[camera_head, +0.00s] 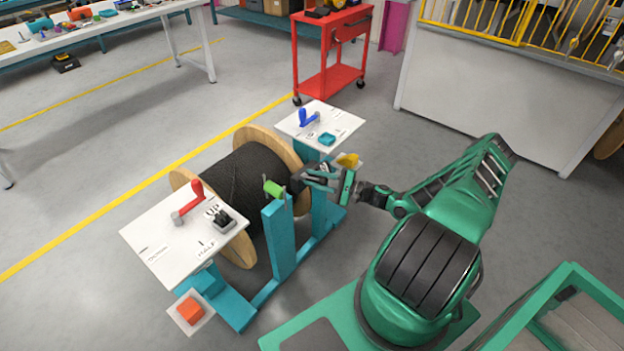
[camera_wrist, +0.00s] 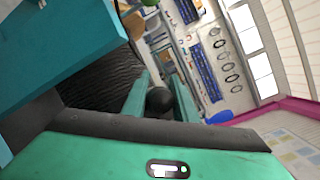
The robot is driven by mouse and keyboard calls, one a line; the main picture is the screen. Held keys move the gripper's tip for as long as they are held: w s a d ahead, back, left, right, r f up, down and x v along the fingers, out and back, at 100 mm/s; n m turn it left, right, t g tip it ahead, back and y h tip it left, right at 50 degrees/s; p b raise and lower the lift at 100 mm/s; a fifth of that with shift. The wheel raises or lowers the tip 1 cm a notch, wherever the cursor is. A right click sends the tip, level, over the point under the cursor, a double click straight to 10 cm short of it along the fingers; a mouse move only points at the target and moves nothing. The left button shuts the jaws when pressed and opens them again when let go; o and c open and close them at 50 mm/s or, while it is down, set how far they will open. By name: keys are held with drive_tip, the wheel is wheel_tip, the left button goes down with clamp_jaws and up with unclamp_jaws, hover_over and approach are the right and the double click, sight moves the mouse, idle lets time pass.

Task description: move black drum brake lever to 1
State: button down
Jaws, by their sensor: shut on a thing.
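The drum of black cable (camera_head: 238,190) sits on a wooden-flanged reel in a teal stand (camera_head: 281,240). My gripper (camera_head: 303,178) is at the right side of the reel, beside the stand's upright. In the wrist view, a round black knob (camera_wrist: 159,101), apparently the brake lever's end, lies between the two green fingers of my gripper (camera_wrist: 160,95). The fingers are shut on it. The lever's shaft and any position marks by it are hidden. A green piece (camera_head: 273,188) is on top of the upright, left of my gripper.
A near white plate (camera_head: 160,245) carries a red lever (camera_head: 189,203) and a black switch (camera_head: 224,219). A red cart (camera_head: 330,82) stands behind. Floor left of the stand is clear.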

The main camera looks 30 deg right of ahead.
drive_tip(key=c, duration=1.4)
unclamp_jaws()
drive_tip(key=shift+s, duration=0.1)
drive_tip(key=shift+c, duration=0.2)
drive_tip(key=v, duration=1)
drive_tip(key=shift+s+d, duration=0.3)
drive_tip(key=s+a+r+n+g+h, duration=0.25)
drive_tip(key=s+r+n+g, duration=0.2)
drive_tip(key=r, duration=0.45)
drive_tip(key=s+a+r+n+g+h, duration=0.1)
drive_tip(key=s+r+n+g+h, duration=0.2)
drive_tip(key=s+r+g, duration=0.4)
drive_tip(key=s+a+r+n+g+h, duration=0.2)
drive_tip(key=s+r+n+g, duration=0.15)
drive_tip(key=r, duration=0.65)
drive_tip(key=s+a+r+h, duration=0.1)
drive_tip(key=s+a+r, duration=0.1)
drive_tip(key=s+r, duration=0.3)
drive_tip(key=s+a+r+h, duration=0.2)
drive_tip(key=s+r, duration=0.4)
drive_tip(key=s, duration=0.3)
drive_tip(key=shift+s+a+r+t, duration=0.3)
drive_tip(key=shift+a+t, duration=0.1)
